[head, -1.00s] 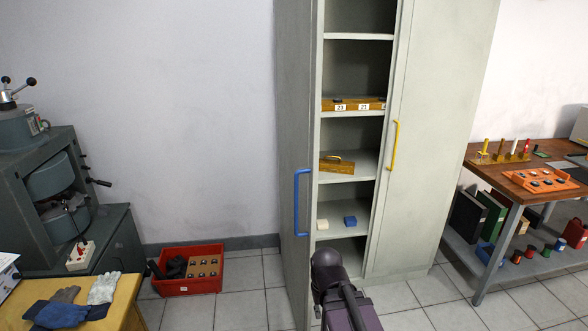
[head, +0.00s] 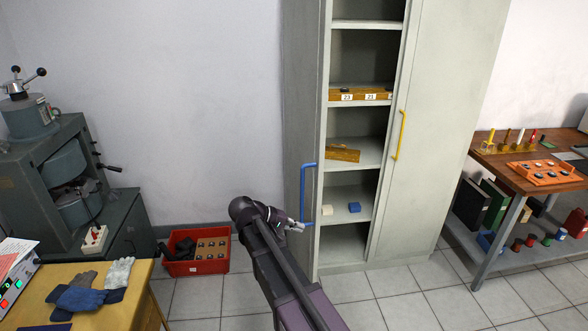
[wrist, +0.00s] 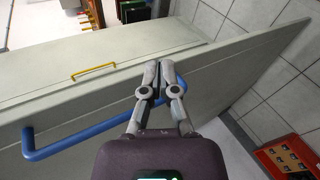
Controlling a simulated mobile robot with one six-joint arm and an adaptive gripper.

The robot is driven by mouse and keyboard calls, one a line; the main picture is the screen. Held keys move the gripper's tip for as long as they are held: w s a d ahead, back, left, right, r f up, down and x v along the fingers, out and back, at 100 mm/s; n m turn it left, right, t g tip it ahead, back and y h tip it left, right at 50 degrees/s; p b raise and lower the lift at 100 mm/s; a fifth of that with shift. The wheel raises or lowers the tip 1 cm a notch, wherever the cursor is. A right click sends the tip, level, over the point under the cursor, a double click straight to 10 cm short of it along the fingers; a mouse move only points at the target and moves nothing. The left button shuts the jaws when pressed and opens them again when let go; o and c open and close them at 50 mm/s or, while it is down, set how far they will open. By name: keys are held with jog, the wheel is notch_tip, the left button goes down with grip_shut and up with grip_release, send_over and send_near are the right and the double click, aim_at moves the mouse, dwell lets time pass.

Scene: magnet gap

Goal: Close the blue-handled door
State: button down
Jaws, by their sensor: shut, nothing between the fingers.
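The blue-handled door (head: 303,120) of the grey cabinet stands open, swung out toward me and seen nearly edge-on. Its blue handle (head: 303,195) is upright on the door's outer face; it also shows in the wrist view (wrist: 85,136). My gripper (head: 302,228) is at the lower end of this handle, on the outer side of the door. In the wrist view my gripper's fingers (wrist: 150,66) are together, empty, and overlap the handle's end. I cannot tell whether they touch it. The right door (head: 440,130), with a yellow handle (head: 401,135), is shut.
Cabinet shelves hold a wooden block (head: 343,153), a white block (head: 327,210) and a blue block (head: 354,207). A red crate (head: 196,267) stands on the floor left of my arm. A wooden table with gloves (head: 90,290) is at lower left. A workbench (head: 510,165) stands right.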

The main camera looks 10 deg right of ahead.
jog(key=w+a+r+t+h+p, duration=0.1)
jog(key=w+a+r+h, duration=0.2)
jog(key=a+r, duration=0.3)
jog(key=w+a+r+t+h+p, duration=0.1)
jog(key=w+a+r+t+h, duration=0.1)
jog(key=a+r, duration=0.5)
jog(key=shift+w+a+h+p, duration=0.3)
jog(key=shift+w+h, duration=0.1)
jog(key=shift+d, duration=0.1)
jog(key=x, duration=1.3)
jog(key=shift+d, duration=0.4)
